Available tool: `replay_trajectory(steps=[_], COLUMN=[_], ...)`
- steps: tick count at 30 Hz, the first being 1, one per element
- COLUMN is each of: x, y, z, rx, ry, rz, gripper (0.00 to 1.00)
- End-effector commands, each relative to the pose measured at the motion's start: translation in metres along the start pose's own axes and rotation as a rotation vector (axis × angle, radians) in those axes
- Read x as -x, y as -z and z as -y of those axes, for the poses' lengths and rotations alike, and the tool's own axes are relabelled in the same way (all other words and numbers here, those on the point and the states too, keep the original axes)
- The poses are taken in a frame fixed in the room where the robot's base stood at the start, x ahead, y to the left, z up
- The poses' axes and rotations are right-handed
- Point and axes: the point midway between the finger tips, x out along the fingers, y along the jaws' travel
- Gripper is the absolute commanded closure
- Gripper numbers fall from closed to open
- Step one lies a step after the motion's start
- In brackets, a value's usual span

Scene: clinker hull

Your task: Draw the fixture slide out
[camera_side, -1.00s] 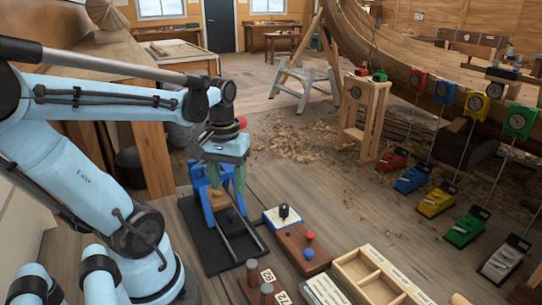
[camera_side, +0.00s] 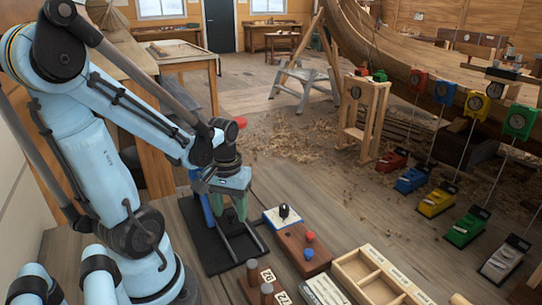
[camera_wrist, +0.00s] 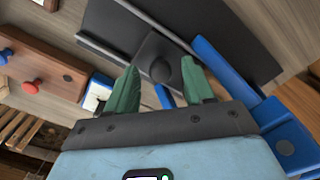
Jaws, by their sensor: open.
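The fixture is a black base plate (camera_side: 207,250) with thin rails (camera_side: 255,240) and blue parts, on the wooden bench. In the wrist view its slide is a dark square plate with a round black knob (camera_wrist: 160,71), beside a rail (camera_wrist: 105,50). My gripper (camera_wrist: 162,80) is open, its two green fingers on either side of the knob with gaps showing. In the side view my gripper (camera_side: 230,207) is low over the fixture and hides most of the slide and the blue frame. I cannot tell the fingertips' exact height against the knob.
Right of the fixture stand a block with a black knob (camera_side: 283,214) and a brown board (camera_side: 303,250) with red and blue pegs. A wooden compartment tray (camera_side: 362,268) and short wooden cylinders (camera_side: 252,271) are at the front. Blue fixture parts (camera_wrist: 285,135) flank my gripper.

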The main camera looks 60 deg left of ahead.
Motion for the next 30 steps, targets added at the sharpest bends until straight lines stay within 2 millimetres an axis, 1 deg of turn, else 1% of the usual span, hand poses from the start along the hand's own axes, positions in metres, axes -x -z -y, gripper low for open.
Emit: replay_trajectory(steps=[5, 6, 16, 25, 28, 30], x=[0.0, 0.0, 0.0, 0.0, 0.001, 0.001], y=[0.0, 0.0, 0.0, -0.001, -0.007, -0.015], z=[0.0, 0.0, 0.0, -0.002, -0.009, -0.017], rx=[0.0, 0.0, 0.0, -0.002, -0.006, -0.008], ry=[0.0, 0.0, 0.0, 0.0, -0.001, -0.001], rz=[0.0, 0.0, 0.0, 0.0, 0.0, 0.001], gripper=[0.48, 0.49, 1.0, 1.0, 1.0, 1.0])
